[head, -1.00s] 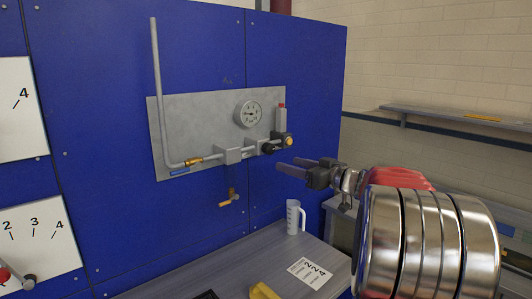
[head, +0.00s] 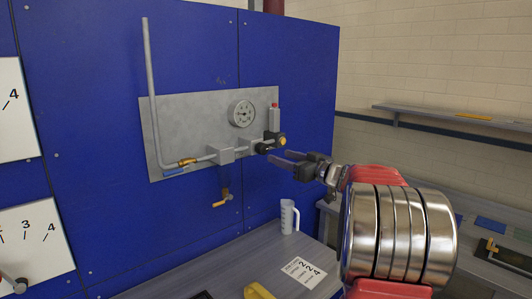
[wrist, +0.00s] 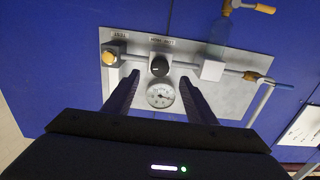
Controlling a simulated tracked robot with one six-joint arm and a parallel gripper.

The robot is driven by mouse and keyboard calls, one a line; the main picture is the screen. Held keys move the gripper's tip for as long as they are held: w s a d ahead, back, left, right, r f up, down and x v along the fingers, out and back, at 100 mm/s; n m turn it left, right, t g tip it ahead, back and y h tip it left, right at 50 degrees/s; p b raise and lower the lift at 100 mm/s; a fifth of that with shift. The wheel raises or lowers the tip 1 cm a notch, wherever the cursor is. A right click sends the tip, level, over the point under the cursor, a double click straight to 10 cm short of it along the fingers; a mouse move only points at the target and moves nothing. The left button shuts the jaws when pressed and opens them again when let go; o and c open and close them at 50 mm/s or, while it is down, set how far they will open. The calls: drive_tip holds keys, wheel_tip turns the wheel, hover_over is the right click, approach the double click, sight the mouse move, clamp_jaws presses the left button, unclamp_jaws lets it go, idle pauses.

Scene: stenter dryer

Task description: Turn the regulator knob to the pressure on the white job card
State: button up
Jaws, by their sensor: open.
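The black regulator knob (head: 263,148) sits on the grey panel's pipe line, below a round white gauge (head: 242,114). In the wrist view the knob (wrist: 160,65) lies between and just beyond my fingertips, and the gauge (wrist: 160,95) shows between the fingers. My gripper (head: 274,160) is open and empty, just right of the knob in the head view; I see no contact. It also shows in the wrist view (wrist: 159,78). The needle's reading is too small to tell.
A yellow knob (head: 281,141) is close beside the black one, under a small red-topped bottle (head: 274,118). A blue-handled valve (head: 176,170) and a yellow-handled drain valve (head: 221,202) are further left. A measuring jug (head: 289,216) stands on the bench below.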

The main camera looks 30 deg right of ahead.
sight(265, 151)
drive_tip(key=w, duration=0.5)
drive_tip(key=w+a, duration=0.1)
drive_tip(key=w, duration=0.2)
drive_tip(key=shift+w+a, duration=0.1)
drive_tip(key=shift+w, duration=0.25)
drive_tip(key=shift+c, duration=0.4)
drive_tip(key=c, duration=0.9)
drive_tip(key=shift+a, duration=0.15)
drive_tip(key=shift+c, duration=0.3)
